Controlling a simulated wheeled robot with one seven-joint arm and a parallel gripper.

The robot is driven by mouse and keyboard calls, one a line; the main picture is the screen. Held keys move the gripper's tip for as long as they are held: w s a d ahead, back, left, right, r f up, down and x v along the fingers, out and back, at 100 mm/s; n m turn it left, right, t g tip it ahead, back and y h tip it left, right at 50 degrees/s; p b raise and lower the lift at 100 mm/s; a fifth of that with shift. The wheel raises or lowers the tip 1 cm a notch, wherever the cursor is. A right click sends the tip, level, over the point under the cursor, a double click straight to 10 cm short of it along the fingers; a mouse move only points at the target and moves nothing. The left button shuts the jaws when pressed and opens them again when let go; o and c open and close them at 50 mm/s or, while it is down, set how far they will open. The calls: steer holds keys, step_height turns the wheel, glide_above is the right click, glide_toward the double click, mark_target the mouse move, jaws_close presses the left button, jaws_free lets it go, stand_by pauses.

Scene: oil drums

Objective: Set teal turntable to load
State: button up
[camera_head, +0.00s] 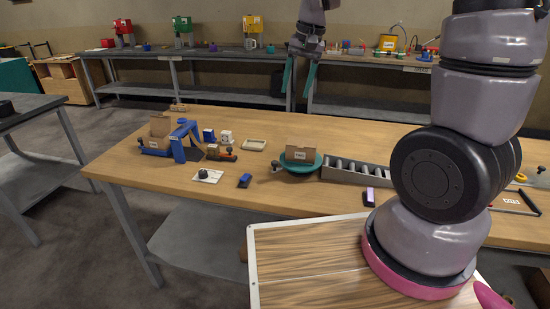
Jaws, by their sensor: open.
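The teal turntable (295,170) sits on the wooden table, left of the roller conveyor. A small brown box with a white label (302,152) stands upright on top of it and hides part of its surface. A small knob or handle (276,167) shows at the turntable's left edge; its marking is too small to read. My gripper (299,92) hangs from above with its teal fingers pointing down, spread apart and empty. It appears above and behind the turntable, well apart from it.
A roller conveyor (356,171) adjoins the turntable on the right. To the left are a blue press-like frame (184,142), a white plate with a black knob (207,176), a blue block (245,181) and a shallow beige tray (253,144). The table's front left is clear.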

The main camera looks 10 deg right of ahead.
steer(key=g+h, duration=0.2)
glide_above(274, 162)
step_height(274, 162, down, 13)
steer(key=shift+n, duration=0.4)
step_height(274, 162, down, 11)
steer(key=shift+d+r, duration=0.1)
jaws_close()
stand_by(0.8)
